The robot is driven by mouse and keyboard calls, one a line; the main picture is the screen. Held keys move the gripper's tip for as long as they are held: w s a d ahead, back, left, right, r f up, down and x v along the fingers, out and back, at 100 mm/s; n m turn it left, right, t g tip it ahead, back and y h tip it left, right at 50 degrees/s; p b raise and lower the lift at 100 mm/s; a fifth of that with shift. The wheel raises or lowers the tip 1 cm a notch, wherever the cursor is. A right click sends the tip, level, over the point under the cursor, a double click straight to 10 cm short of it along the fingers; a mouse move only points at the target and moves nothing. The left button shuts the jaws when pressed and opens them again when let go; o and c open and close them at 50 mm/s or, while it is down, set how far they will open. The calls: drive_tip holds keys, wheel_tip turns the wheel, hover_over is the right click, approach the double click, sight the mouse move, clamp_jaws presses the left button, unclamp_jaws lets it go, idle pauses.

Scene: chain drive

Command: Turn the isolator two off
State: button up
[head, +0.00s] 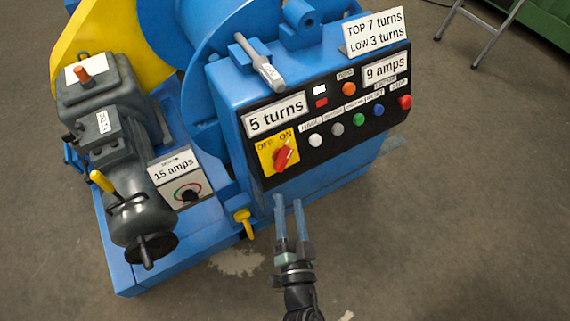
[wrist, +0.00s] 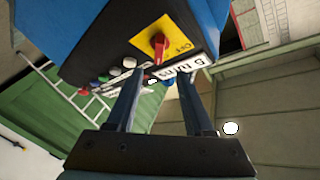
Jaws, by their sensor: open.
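The isolator is a red rotary handle (head: 283,157) on a yellow plate (head: 266,160) marked OFF and ON, on the black front panel of the blue machine. In the head view the handle is tilted up to the right, its upper end toward ON. In the wrist view the red handle (wrist: 160,46) and yellow plate (wrist: 178,30) show beyond the fingertips. My gripper (head: 288,203) is open and empty, below the isolator in the head view and apart from it. Which isolator is number two cannot be told, as no such label is readable.
A row of push buttons (head: 338,129) lies right of the isolator. A "5 turns" label (head: 275,115) sits above it. A dial box (head: 187,192) marked 15 amps is at left. A yellow lever (head: 244,222) juts out low on the machine.

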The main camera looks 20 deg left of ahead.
sight(285, 162)
drive_tip(key=b+x, duration=0.3)
drive_tip(key=x, duration=0.7)
drive_tip(key=shift+d, duration=0.1)
drive_tip(key=shift+x, duration=0.8)
drive_tip(key=shift+r, duration=0.1)
clamp_jaws()
